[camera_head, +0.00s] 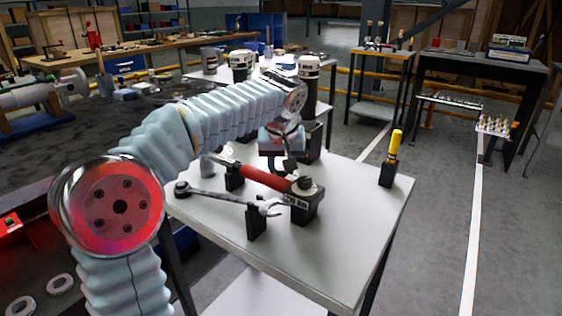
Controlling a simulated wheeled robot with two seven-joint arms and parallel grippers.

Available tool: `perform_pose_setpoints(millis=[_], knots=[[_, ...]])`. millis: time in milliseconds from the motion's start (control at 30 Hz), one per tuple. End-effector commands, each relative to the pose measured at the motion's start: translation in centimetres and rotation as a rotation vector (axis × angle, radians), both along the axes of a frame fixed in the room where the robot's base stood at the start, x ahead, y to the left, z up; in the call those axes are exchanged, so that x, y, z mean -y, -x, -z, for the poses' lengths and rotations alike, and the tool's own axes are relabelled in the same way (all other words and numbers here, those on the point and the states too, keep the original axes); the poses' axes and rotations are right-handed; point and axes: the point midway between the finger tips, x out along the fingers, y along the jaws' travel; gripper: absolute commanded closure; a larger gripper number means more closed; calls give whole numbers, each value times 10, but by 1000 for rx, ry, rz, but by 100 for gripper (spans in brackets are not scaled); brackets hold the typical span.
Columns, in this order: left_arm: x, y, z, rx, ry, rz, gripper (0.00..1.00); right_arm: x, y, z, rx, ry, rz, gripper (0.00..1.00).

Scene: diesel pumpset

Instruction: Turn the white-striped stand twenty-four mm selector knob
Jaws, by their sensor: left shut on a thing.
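My left arm reaches in from the left over a pale work table (355,245). Its gripper (290,164) points down above the table's far middle. It is shut on a small dark part that seems to be the selector knob, mostly hidden by the fingers and wrist. A dark block (313,142) stands just behind the gripper. I cannot make out the stand's white stripes or a size mark. My right gripper is not in view.
A red-handled tool (262,180) rests on black holders just in front of the gripper. An open-end wrench (225,198) lies on holders nearer. A yellow-handled tool (395,145) stands upright in a black block at right. The table's front right is clear.

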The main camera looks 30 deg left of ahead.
Motion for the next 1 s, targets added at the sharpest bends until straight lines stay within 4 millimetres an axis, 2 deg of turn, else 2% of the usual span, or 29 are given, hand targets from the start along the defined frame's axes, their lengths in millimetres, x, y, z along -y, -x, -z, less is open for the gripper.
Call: perform_pose_setpoints(millis=[400, 933, 967, 1000], knots=[[1, -1, -1, 0, 1, -174, 96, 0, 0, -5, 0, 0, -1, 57], [1, -1, 0, 0, 0, -195, 96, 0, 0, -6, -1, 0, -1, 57], [1, -1, 0, 0, 0, -195, 61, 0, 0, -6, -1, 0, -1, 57], [1, -1, 0, 0, 0, -195, 54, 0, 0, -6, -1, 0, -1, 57]])
